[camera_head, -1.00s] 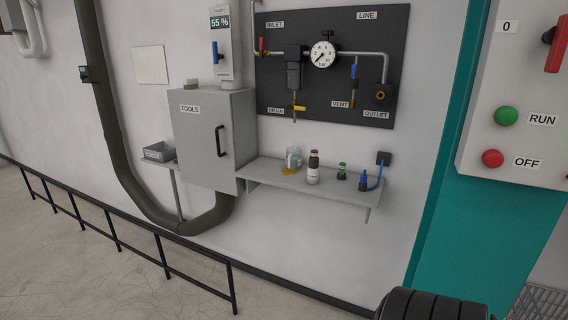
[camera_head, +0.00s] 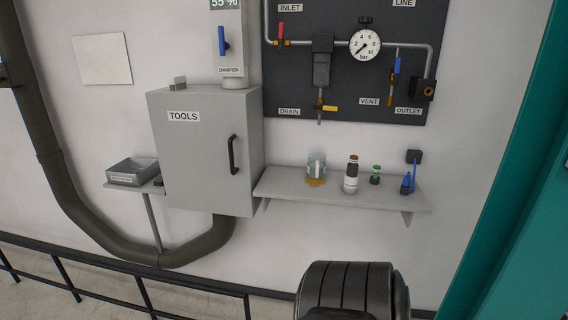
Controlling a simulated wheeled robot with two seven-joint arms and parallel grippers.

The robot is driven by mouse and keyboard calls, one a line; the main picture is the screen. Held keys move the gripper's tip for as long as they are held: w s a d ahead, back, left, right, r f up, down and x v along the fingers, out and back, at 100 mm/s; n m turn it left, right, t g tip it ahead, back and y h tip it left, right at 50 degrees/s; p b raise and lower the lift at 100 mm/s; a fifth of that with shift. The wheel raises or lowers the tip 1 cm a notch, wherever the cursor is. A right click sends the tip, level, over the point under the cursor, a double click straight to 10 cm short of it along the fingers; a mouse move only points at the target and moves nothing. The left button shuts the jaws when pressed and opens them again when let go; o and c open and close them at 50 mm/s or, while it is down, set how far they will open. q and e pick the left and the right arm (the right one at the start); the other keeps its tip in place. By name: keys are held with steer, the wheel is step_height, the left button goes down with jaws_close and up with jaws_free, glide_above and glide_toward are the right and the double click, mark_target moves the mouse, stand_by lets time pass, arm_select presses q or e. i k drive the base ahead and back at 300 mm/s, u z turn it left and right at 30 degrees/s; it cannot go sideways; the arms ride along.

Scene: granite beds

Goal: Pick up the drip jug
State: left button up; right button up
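The drip jug (camera_head: 316,165) is a small clear, bluish-grey jug with a handle. It stands upright at the left part of the grey wall shelf (camera_head: 395,200), just right of the tools cabinet. An amber puddle (camera_head: 315,183) lies on the shelf at its foot. Neither of my grippers shows in the head view, so their state cannot be seen.
A bottle with a white label (camera_head: 351,176), a small green-topped bottle (camera_head: 375,175) and a blue-hosed fitting (camera_head: 406,184) stand right of the jug. The tools cabinet (camera_head: 190,150) is shut. A black railing (camera_head: 110,285) crosses the lower left. A black ribbed shape (camera_head: 350,288) fills the bottom middle.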

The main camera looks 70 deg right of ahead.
mark_target(317, 160)
steer(key=z, duration=0.3)
steer(key=i, duration=1.25)
steer(key=z, duration=1.6)
steer(key=i, duration=0.9)
steer(key=z, duration=0.95)
